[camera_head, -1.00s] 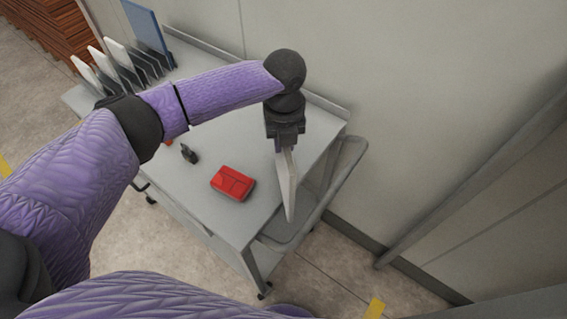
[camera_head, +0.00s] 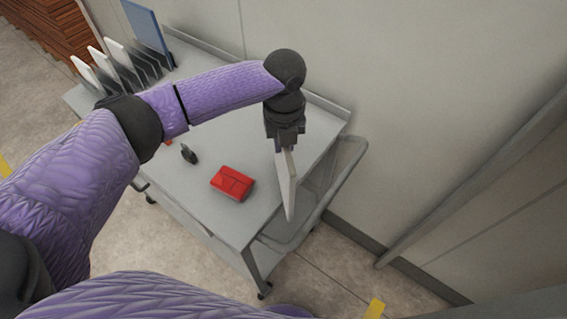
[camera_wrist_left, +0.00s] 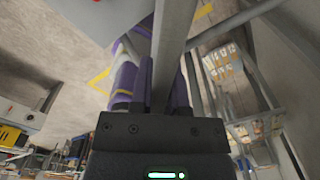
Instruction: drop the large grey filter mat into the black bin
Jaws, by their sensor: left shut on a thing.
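My left gripper (camera_head: 286,142) is shut on a thin pale grey panel, seen nearly edge-on, which looks like the filter mat (camera_head: 287,188). The mat hangs down, slightly tilted, over the right end of the grey cart top. In the left wrist view the mat (camera_wrist_left: 176,35) shows as a long grey strip running up from the gripper. I cannot make out the black bin in these frames. My right gripper is not in view.
The grey cart (camera_head: 212,216) carries a red case (camera_head: 233,183), a small black object (camera_head: 189,153) and a rack of upright white panels (camera_head: 118,52) with a blue one (camera_head: 148,32). A wall (camera_head: 420,90) stands close behind. Open floor (camera_head: 335,285) lies at the front right.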

